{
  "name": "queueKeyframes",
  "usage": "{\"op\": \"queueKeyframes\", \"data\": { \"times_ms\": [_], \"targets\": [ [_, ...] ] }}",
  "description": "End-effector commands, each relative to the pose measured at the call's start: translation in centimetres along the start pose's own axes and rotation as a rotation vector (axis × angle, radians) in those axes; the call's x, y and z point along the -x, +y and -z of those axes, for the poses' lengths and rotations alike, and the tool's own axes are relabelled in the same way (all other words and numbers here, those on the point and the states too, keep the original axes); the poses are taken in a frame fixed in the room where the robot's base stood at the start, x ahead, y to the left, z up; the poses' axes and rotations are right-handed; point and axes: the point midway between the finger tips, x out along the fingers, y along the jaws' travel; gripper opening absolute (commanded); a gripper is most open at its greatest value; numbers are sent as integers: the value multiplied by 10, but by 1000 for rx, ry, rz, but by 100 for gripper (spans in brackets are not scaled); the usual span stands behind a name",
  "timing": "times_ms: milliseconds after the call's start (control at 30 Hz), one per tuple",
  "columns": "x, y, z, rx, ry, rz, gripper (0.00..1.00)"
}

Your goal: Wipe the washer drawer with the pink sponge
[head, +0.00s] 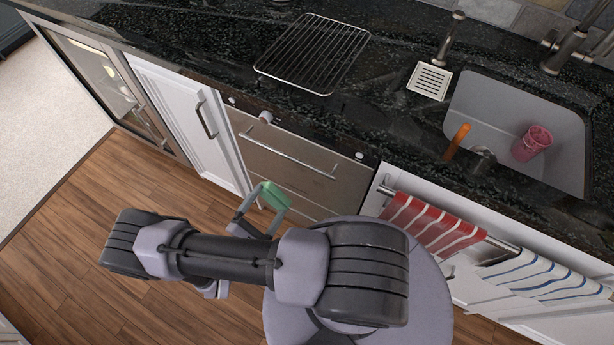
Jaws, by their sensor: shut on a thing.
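The washer drawer (278,167) is a stainless steel front with a long bar handle, under the dark counter. It looks closed. My gripper (267,203) is low in front of the drawer's lower left part. It is shut on a small green block (274,195), which looks like a sponge. No pink shows on this block, and part of it is hidden by the fingers. I cannot tell whether the block touches the drawer front. My arm hides the floor below the drawer.
The sink (487,103) holds a pink cup (531,145). A red striped towel (433,224) and a white-blue striped towel (553,274) hang to the right. A white cabinet door (183,112) is left. Wooden floor (90,215) is clear at left.

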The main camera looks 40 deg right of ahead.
Motion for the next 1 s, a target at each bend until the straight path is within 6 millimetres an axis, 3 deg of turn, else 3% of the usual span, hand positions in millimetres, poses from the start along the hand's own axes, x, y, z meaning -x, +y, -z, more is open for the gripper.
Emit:
{"op": "queueKeyframes", "data": {
  "times_ms": [167,633,1000],
  "targets": [
    [-5,-1,1,0,-2,1,47],
    [-67,-14,12,1,-2,0,47],
    [-74,-15,14,0,0,-2,47]
  ]
}}
